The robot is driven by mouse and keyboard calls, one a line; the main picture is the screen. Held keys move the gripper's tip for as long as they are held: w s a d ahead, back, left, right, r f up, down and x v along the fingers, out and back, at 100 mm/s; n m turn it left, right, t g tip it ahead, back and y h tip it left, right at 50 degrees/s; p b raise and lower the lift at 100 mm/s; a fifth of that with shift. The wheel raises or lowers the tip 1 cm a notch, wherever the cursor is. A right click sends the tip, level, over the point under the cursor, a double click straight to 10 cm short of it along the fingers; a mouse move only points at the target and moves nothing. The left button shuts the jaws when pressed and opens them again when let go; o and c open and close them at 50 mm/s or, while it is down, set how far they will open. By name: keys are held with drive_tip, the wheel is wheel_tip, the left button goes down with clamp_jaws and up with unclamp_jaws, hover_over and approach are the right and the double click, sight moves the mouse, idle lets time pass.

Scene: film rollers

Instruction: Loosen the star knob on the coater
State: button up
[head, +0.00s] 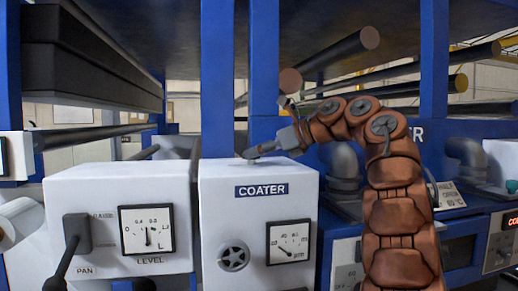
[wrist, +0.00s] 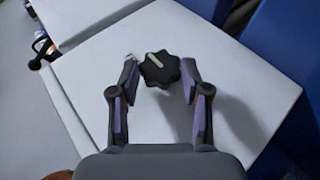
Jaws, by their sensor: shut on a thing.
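The black star knob (wrist: 161,70) sits on the white top of the coater housing (wrist: 95,85) in the wrist view, with a pale pointer line running toward its upper left. My gripper (wrist: 160,75) has one finger on each side of the knob and is shut on it. In the head view, the coater housing (head: 214,225) bears a blue COATER label. My gripper (head: 253,152) reaches down from the right to its top there. The knob is too small to make out clearly in that view.
Left of the coater stands a white box with a LEVEL gauge (head: 147,230) and a black PAN lever (head: 75,235). Blue posts (head: 217,80) and rollers (head: 340,55) stand close around my arm.

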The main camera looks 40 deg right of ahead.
drive_tip(key=shift+r+n+y+p, duration=0.15)
drive_tip(key=shift+n+y+p, duration=0.15)
drive_tip(key=shift+p, duration=0.2)
drive_tip(key=shift+d+g, duration=0.1)
drive_tip(key=shift+g, duration=0.2)
drive_tip(key=o, duration=1.1)
drive_tip(key=shift+f, duration=0.2)
drive_tip(key=shift+o, duration=0.2)
drive_tip(key=shift+s+d+r, duration=0.25)
drive_tip(key=shift+s, duration=0.1)
drive_tip(key=shift+s+d, duration=0.4)
drive_tip(key=shift+s, duration=0.15)
drive_tip(key=s+d, duration=0.2)
drive_tip(key=s, duration=0.1)
drive_tip(key=s+d, duration=0.1)
drive_tip(key=s, duration=0.2)
drive_tip(key=s+d, duration=0.2)
drive_tip(key=s, duration=0.1)
drive_tip(key=shift+s+d, duration=0.15)
drive_tip(key=shift+d, duration=0.15)
